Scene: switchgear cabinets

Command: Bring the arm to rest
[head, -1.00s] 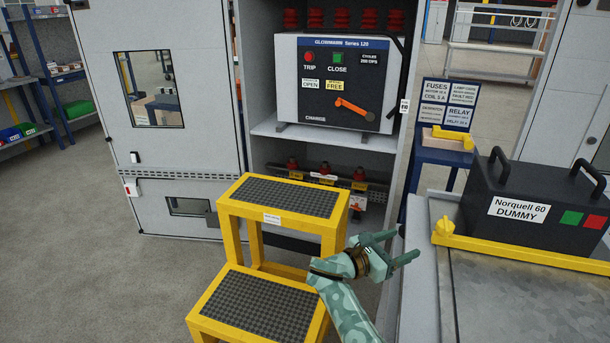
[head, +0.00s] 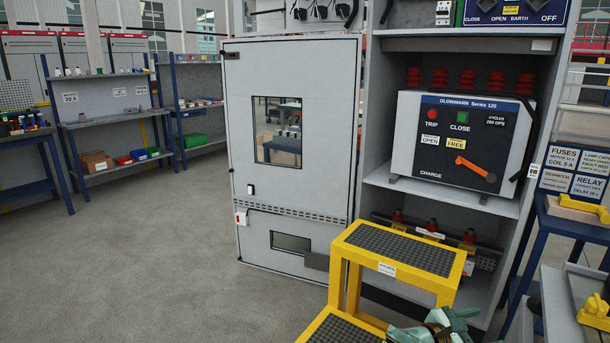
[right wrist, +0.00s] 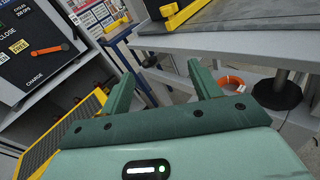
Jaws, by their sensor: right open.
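My right gripper (head: 447,328) is at the bottom edge of the head view, partly cut off, just in front of the yellow step stool (head: 448,275). In the right wrist view its two green fingers (right wrist: 160,82) stand wide apart with nothing between them. The right arm behind it is below the head view. My left gripper is in neither view.
The open cabinet (head: 377,290) holds the Glowmann breaker (head: 462,145); its grey door (head: 300,130) stands to the left. The blue stand (head: 548,240) is at right. A grey work table (right wrist: 235,42) is close beyond my right fingers. Floor at left is clear.

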